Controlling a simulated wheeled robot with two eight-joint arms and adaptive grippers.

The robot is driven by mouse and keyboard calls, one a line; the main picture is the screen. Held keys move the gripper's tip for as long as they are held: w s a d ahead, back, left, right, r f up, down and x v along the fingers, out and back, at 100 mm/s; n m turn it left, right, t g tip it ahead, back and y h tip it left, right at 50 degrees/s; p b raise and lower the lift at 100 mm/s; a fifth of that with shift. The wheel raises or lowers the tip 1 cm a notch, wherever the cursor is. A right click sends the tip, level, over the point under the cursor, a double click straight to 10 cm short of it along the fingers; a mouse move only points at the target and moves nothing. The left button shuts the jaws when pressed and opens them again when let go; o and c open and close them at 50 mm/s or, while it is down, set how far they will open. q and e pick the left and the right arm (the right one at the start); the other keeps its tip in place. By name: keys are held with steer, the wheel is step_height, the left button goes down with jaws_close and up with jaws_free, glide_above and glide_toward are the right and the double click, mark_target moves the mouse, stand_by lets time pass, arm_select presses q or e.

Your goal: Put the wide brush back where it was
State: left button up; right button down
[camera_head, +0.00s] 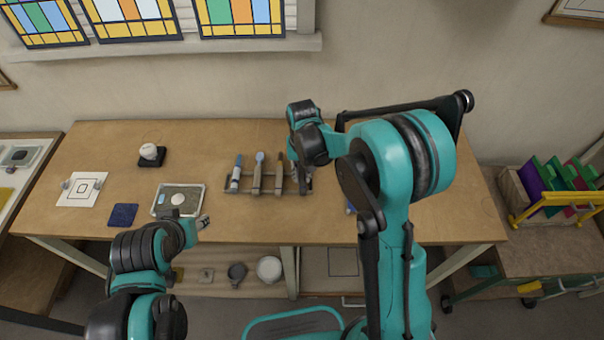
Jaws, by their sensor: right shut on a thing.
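My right gripper (304,183) is at the rack's right end, pointing down, shut on what seems to be the wide brush. The brush is mostly hidden by the gripper, and I cannot tell whether it touches the rack. My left gripper (204,222) is low at the table's front edge, by the tray; its jaws are too small to read.
A tray (160,209) with a white round thing lies left of the rack. A dark blue cloth (123,215), a white sheet (84,190) and a black stand with a white ball (149,152) are further left. The table (455,215) is clear at right. Stained-glass panels (240,17) stand behind.

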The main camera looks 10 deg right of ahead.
steer(key=shift+f+b, duration=0.3)
steer(key=c, duration=1.3)
jaws_free()
steer(key=shift+c, duration=0.2)
steer(key=shift+r, duration=0.15)
step_height(320, 180, up, 12)
